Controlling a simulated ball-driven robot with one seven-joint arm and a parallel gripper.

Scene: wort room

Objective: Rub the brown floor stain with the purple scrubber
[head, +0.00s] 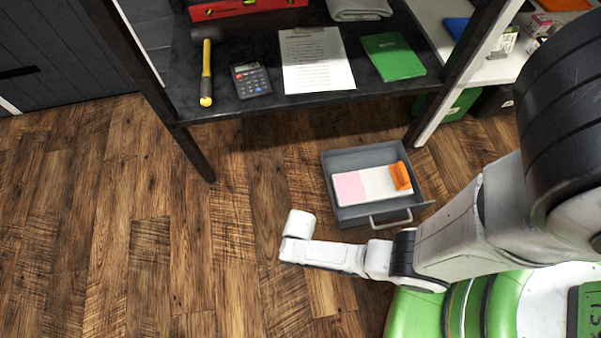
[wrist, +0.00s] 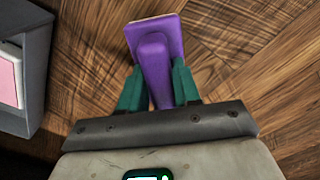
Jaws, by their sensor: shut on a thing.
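In the wrist view, my gripper (wrist: 156,82) is shut on the handle of the purple scrubber (wrist: 154,38). Its green fingers press on either side of the handle, and the scrubber's flat head points away over the wooden floor. In the head view, the end of my arm is low over the floor, left of the grey drawer, and the fingers and scrubber are hidden there. I cannot make out the brown stain in either view; the brown floor has dark grain patches that look alike. I cannot tell whether the scrubber touches the floor.
A grey drawer (head: 345,160) with pink, white and orange items sits close right of my arm's end; its side shows in the wrist view (wrist: 38,60). Floor (head: 110,240) at left is clear.

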